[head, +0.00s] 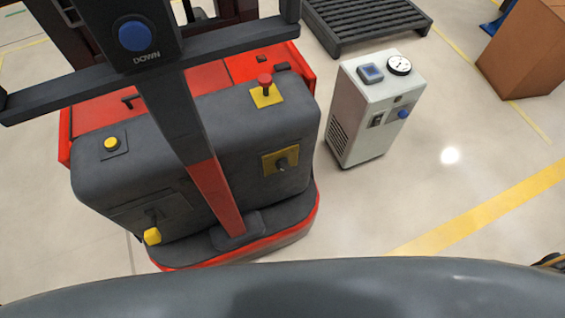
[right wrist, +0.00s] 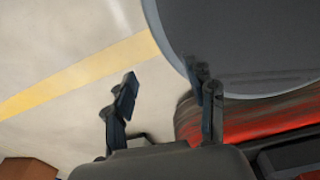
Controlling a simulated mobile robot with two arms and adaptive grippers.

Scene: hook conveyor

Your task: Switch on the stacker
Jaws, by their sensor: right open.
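The stacker (head: 230,120) is a red and dark grey machine at the left of the head view. Its top holds a red mushroom button (head: 265,80) on a yellow plate and a small yellow button (head: 111,143). Its near face has a dark switch (head: 282,164) on a yellow plate and a yellow knob (head: 152,236). A blue button marked DOWN (head: 135,36) is on its upright post. My right gripper (right wrist: 168,98) is open and empty in the right wrist view, apart from the blurred red part at the right. My left gripper is not in view.
A white cabinet (head: 360,120) with a gauge and blue knob stands right of the stacker. A dark pallet (head: 365,25) lies behind it. A brown box (head: 530,50) is at the far right. Pale floor with a yellow stripe (head: 480,215) is clear at the right.

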